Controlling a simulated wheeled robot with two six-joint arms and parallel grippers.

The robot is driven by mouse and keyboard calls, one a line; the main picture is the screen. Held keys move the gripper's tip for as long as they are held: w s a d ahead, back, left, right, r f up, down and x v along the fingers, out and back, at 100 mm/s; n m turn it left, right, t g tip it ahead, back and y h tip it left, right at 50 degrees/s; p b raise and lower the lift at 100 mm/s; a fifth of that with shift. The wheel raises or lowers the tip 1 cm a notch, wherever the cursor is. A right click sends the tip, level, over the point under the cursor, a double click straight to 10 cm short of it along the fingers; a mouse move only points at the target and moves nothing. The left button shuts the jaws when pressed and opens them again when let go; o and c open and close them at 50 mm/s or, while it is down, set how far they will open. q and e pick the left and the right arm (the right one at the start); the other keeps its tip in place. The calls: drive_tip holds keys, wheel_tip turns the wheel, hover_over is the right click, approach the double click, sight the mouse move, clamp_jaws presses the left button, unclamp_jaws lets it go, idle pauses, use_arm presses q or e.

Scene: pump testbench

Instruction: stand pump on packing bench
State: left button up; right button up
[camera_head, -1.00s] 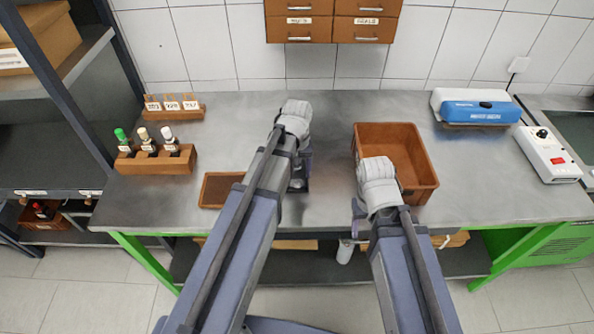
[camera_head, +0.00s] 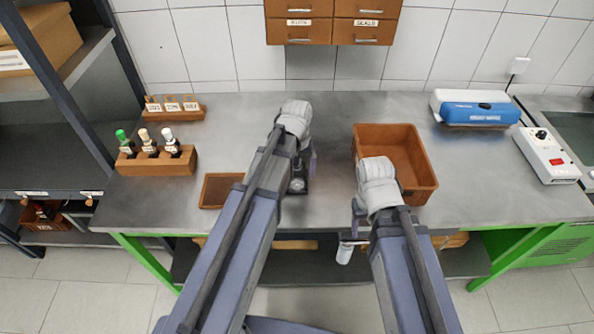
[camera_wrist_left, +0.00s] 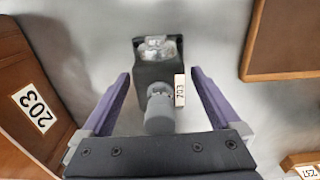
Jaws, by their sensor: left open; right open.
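The pump, a small dark body with a grey cylindrical end and a white 203 tag, stands on the grey packing bench (camera_head: 460,180). The left wrist view shows the pump (camera_wrist_left: 157,75) close up. My left gripper (camera_wrist_left: 158,100) is open, with one purple finger on each side of the pump's near end and a gap visible on both sides. In the head view the pump (camera_head: 297,186) is partly hidden by my left arm. My right gripper (camera_head: 353,232) is open at the bench's front edge, its fingers partly hidden by its wrist.
An orange-brown bin (camera_head: 424,190) stands right of the pump; its 203 label (camera_wrist_left: 35,108) shows in the left wrist view. A brown-topped tray (camera_head: 220,190) lies left. A bottle rack (camera_head: 155,164) and a tag rack (camera_head: 175,113) are further left. A white cylinder (camera_head: 345,254) shows below the front edge.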

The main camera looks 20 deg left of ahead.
use_arm(q)
wheel_tip(320, 180, up, 12)
drive_tip(key=p, duration=1.1)
drive_tip(key=shift+f, duration=0.2)
drive_tip(key=s+d+m+y, duration=0.1)
drive_tip(key=s+d+m, duration=0.6)
drive_tip(key=s+d, duration=0.3)
drive_tip(key=s, duration=0.4)
drive_tip(key=shift+s+d, duration=0.15)
drive_tip(key=shift+d, duration=0.1)
use_arm(e)
wheel_tip(320, 180, up, 12)
drive_tip(key=shift+f, duration=0.25)
use_arm(q)
drive_tip(key=shift+a, duration=0.1)
use_arm(e)
drive_tip(key=shift+a, duration=0.1)
